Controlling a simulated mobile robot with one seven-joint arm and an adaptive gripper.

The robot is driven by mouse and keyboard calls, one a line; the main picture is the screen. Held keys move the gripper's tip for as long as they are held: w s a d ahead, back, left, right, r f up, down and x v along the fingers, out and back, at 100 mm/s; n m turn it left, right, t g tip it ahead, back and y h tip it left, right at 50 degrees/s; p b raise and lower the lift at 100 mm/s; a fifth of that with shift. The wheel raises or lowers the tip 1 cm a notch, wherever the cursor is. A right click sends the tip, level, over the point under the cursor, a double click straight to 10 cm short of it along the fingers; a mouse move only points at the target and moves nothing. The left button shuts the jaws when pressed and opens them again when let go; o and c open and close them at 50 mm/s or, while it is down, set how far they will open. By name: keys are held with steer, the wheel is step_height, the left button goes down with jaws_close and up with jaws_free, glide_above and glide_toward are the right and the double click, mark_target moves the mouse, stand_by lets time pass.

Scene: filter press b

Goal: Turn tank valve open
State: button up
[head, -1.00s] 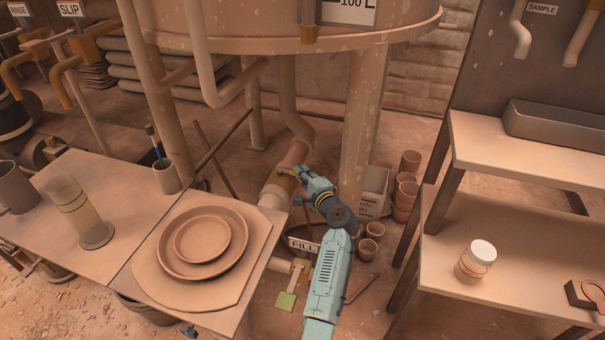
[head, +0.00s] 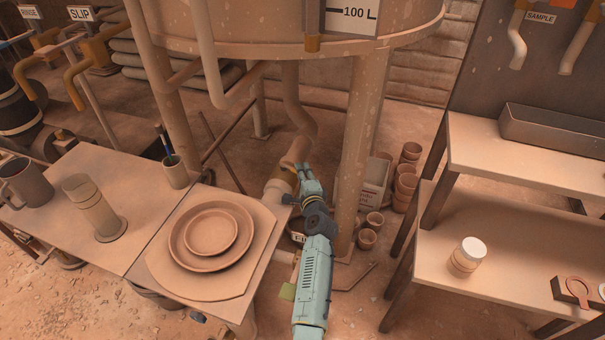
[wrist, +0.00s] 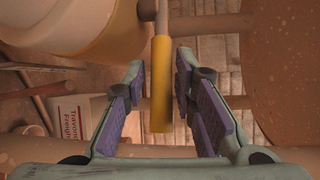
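The tank (head: 230,32) stands at the top of the head view, with an outlet pipe (head: 303,115) running down from it. The pipe meets a pale valve body (head: 273,192) beside the work table. In the wrist view a yellow valve handle (wrist: 160,88) hangs from a thin stem, with a yellow band (wrist: 105,40) on the pipe at left. My gripper (wrist: 160,84) is open, its purple-padded fingers on either side of the handle. A gap shows on both sides. In the head view my gripper (head: 302,172) is at the valve and hides the handle.
The left table holds stacked plates (head: 211,231), a glass jar (head: 100,212) and a brush cup (head: 175,172). A tank leg (head: 353,165), pots (head: 406,180) and a box (head: 373,182) stand close right of my arm. Shelves (head: 490,220) stand farther right.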

steer(key=shift+o, duration=0.7)
steer(key=v, duration=1.2)
